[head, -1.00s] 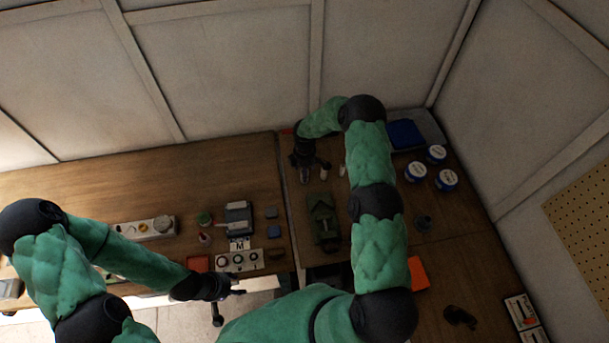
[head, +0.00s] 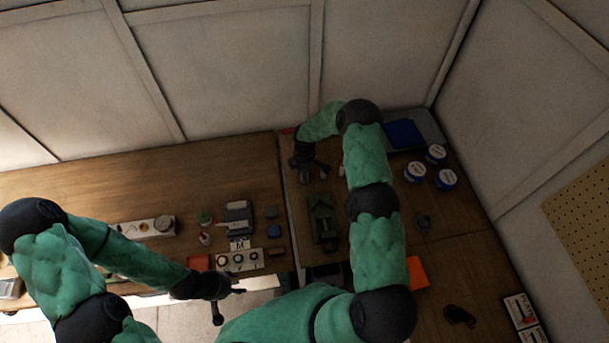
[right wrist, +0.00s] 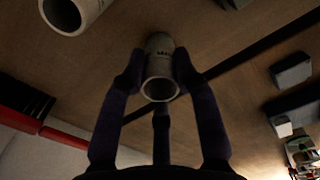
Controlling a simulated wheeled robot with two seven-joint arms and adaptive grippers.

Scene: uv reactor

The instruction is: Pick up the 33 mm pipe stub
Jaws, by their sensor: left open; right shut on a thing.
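My right gripper (right wrist: 159,72) is shut on a grey pipe stub (right wrist: 160,88), whose open end faces the camera in the right wrist view. It has small dark print that I cannot read. Whether it is clear of the table is hard to tell. In the head view my right gripper (head: 308,170) is at the back of the right-hand table, where the stub is mostly hidden. Another pale pipe stub (right wrist: 72,14) stands apart at the top left of the right wrist view. My left gripper (head: 238,291) is open and empty by the front table edge.
A green device (head: 322,218) lies in front of the right gripper. A white panel with knobs (head: 240,260) lies on the left table. The back wall is close behind.

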